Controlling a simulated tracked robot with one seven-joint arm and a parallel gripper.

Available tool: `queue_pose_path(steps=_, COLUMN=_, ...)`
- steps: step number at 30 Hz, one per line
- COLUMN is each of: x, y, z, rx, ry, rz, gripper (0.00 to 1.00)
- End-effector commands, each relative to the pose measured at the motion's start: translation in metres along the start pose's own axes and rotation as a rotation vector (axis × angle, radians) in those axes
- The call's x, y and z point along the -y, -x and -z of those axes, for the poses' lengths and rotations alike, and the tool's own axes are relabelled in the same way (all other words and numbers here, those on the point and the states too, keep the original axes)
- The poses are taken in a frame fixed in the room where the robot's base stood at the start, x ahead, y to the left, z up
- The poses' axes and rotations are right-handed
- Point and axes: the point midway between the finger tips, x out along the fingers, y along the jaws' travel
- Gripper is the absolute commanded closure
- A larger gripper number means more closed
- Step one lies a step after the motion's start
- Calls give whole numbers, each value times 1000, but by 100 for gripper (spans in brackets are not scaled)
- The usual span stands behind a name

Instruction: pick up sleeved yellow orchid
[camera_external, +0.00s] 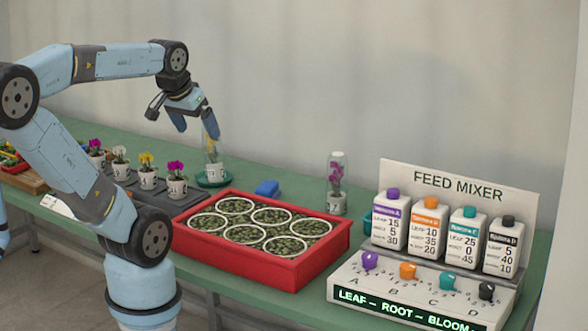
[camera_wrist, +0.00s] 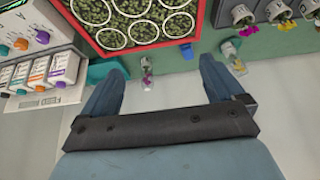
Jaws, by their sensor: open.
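The sleeved yellow orchid (camera_external: 213,157) stands upright in a white pot inside a clear sleeve, on a teal saucer (camera_external: 203,183) at the back of the green bench. My gripper (camera_external: 195,124) is open and empty above it, slightly left; in the external view, one finger overlaps the sleeve's top. In the wrist view, the sleeved yellow orchid (camera_wrist: 236,62) shows just right of the right fingertip, outside the jaws (camera_wrist: 160,75). A sleeved magenta orchid (camera_external: 336,182) stands further right on the bench; it shows between the fingers in the wrist view (camera_wrist: 147,70).
A red tray (camera_external: 288,280) of round leafy pots fills the front middle. A blue block (camera_external: 267,188) lies behind it. A grey tray (camera_external: 115,198) at left holds several unsleeved orchids, one yellow (camera_external: 147,163). The feed mixer (camera_external: 420,300) with bottles stands right. The wall is behind.

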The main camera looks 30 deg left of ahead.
Motion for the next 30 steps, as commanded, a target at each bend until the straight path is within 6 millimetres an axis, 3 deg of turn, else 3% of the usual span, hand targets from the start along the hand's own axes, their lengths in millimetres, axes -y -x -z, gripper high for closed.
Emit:
queue_pose_path(steps=8, x=0, y=0, z=1, rx=2, ry=4, rz=-1, gripper=5)
queue_pose_path(steps=13, x=0, y=-6, z=12, rx=39, ry=89, rz=-17, gripper=5)
queue_pose_path(steps=22, x=8, y=-38, z=62, rx=187, ry=466, rz=-91, gripper=5)
queue_pose_path(steps=30, x=29, y=-78, z=109, rx=313, ry=829, rz=-161, gripper=5)
